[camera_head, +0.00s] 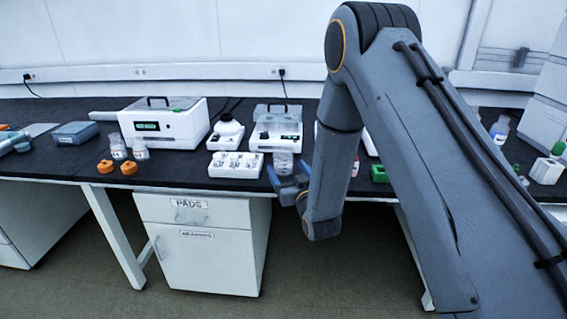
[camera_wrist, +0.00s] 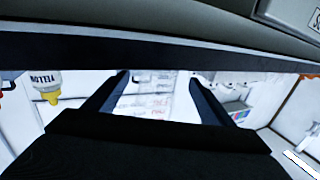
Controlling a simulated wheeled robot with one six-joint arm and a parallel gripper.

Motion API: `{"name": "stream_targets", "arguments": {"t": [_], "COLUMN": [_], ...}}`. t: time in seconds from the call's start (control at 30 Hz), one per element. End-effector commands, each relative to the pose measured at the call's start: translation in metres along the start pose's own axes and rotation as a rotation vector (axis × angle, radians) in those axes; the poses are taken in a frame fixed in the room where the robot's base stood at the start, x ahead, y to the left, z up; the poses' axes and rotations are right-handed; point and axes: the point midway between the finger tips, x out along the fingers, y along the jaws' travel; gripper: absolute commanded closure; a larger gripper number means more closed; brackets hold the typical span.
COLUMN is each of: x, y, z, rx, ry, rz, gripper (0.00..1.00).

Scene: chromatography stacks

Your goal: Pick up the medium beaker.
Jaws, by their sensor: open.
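The beaker (camera_head: 283,162) is a clear glass vessel standing upright near the front edge of the black bench, right of a white tray. My gripper (camera_head: 287,175) is open at the bench edge, low and level, with its blue-grey fingers pointing at the beaker. In the wrist view my gripper (camera_wrist: 160,80) has one dark finger on each side. The clear beaker (camera_wrist: 155,100) with faint markings shows between them. I cannot tell whether either finger touches the glass. My arm hides the bench just right of it.
A white tray with small vessels (camera_head: 236,166) stands close on the left. A white balance-like device (camera_head: 277,128) is behind the beaker. A green block (camera_head: 379,174) is to the right. Orange rings (camera_head: 104,166) and small bottles (camera_head: 140,149) are farther left. A drawer cabinet (camera_head: 203,240) is below.

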Motion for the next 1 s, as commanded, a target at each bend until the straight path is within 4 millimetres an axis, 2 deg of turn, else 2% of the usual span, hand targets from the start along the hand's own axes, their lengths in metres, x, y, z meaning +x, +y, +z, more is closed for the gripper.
{"name": "stream_targets", "arguments": {"t": [0.4,0.7,1.0], "x": [0.051,0.055,0.055], "y": [0.002,0.002,0.002], "z": [-0.004,-0.003,-0.004], "rx": [-0.001,-0.001,-0.001], "ry": [-0.001,-0.002,-0.001], "rz": [0.000,0.001,0.001], "gripper": [0.24,0.24,0.73]}}
